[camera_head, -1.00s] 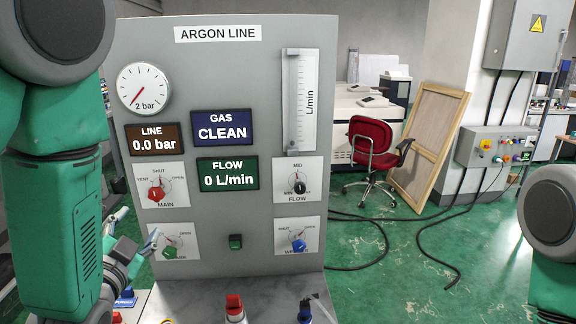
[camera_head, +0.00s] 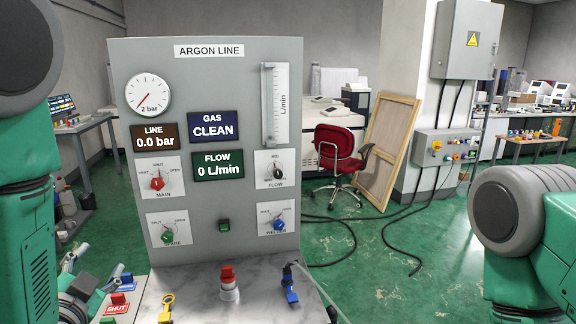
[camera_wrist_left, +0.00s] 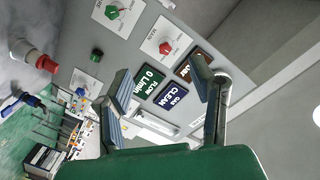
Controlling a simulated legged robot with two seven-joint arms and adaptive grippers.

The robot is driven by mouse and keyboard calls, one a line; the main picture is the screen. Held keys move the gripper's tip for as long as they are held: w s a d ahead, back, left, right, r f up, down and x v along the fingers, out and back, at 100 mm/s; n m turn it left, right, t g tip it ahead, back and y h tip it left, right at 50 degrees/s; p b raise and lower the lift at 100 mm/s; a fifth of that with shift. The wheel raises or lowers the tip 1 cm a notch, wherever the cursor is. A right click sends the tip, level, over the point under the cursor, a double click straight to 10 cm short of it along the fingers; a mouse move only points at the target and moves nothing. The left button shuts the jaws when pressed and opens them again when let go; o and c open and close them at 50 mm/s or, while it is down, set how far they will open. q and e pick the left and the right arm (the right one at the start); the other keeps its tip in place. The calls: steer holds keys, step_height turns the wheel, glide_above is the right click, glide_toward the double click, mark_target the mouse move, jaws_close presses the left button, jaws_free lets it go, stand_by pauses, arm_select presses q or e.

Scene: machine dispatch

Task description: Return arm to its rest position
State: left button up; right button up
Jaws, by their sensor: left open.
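My left gripper (camera_head: 97,264) is at the lower left in the head view, open and empty, in front of the left edge of the argon panel (camera_head: 215,95) and apart from it. In the left wrist view its two fingers (camera_wrist_left: 162,85) stand wide apart with nothing between them, and the panel shows beyond them. My left arm (camera_head: 28,220) runs down the left edge of the head view. My right arm (camera_head: 545,235) shows at the right edge; its gripper is out of view.
A red chair (camera_head: 336,150) and floor cables (camera_head: 350,235) lie to the right, with open green floor.

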arm_select(q)
steer(key=s+d+f+n+g+h+b, duration=0.1)
steer(key=s+f+g+b, duration=0.3)
steer(key=f, duration=1)
steer(key=s+d+f+n+g+h+b, duration=0.1)
steer(key=s+f+n+g+b, duration=0.25)
steer(key=f, duration=1.05)
steer(key=s+d+f+g+h+b, duration=0.1)
steer(key=s+d+f+g+b, duration=0.1)
steer(key=s+f, duration=0.7)
steer(key=s+d+f+g+b, duration=0.1)
steer(key=s+f+g+b, duration=0.3)
steer(key=s+f+g, duration=0.2)
steer(key=s+f+n, duration=0.1)
steer(key=s+f, duration=0.1)
steer(key=s, duration=0.2)
steer(key=shift+s+d+f+h, duration=0.15)
steer(key=shift+d+f+h, duration=0.2)
steer(key=shift+f+h, duration=0.05)
arm_select(e)
step_height(320, 180, down, 14)
steer(key=shift+w, duration=0.35)
arm_select(q)
steer(key=shift+g, duration=0.25)
